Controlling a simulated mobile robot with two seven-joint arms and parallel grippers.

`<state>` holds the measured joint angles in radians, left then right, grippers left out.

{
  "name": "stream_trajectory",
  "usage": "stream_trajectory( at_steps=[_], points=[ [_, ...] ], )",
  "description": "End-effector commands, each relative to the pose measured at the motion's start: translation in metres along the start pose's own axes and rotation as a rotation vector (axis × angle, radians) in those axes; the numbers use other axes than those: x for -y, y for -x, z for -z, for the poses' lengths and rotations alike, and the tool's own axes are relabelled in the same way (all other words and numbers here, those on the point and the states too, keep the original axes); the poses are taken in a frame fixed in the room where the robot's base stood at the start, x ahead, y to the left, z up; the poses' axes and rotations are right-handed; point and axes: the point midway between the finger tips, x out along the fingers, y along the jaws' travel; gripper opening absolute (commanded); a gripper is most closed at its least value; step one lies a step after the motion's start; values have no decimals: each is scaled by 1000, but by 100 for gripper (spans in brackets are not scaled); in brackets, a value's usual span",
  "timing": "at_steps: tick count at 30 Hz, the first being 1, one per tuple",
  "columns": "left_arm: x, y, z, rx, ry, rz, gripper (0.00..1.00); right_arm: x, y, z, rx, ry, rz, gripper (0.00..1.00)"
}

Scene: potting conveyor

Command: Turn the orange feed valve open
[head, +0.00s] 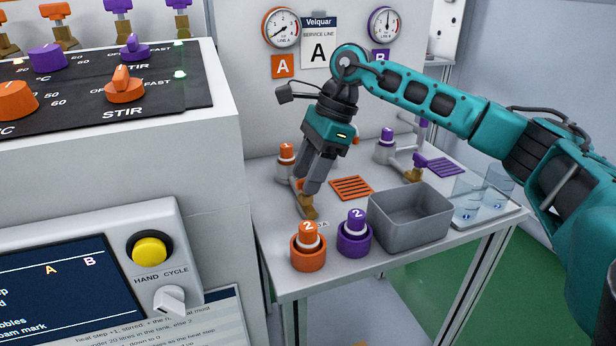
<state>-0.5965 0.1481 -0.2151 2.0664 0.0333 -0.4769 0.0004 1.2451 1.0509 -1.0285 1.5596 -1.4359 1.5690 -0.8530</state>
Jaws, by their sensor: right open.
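My right gripper (310,188) reaches down from the right over the white table, its grey fingers open. Its fingertips are just above or against a brass fitting (306,207) on the orange line's side; whether they touch it I cannot tell. The fingers and wrist hide part of what stands there. Brass valves with orange handles show at the top left edge, one of them an orange-handled valve (55,12). Which one is the feed valve, and how far it is turned, I cannot tell. My left gripper is not in view.
Orange bottle 2 (308,246) and purple bottle 2 (354,234) stand near the table's front edge, beside a grey bin (410,222). Orange bottle 1 (287,158) is behind my gripper. A panel with an orange STIR knob (125,86) fills the left.

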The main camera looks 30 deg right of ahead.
Motion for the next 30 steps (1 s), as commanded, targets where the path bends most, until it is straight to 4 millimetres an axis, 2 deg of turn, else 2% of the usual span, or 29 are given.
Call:
stream_trajectory(
  at_steps=[11, 26, 30],
  points=[
    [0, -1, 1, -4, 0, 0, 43, 0, -6, 0, 0, 0, 1, 48],
    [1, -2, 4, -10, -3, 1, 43, 0, -5, 0, 0, 0, 1, 0],
    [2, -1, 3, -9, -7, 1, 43, 0, -5, 0, 0, -1, 1, 0]
  ],
)
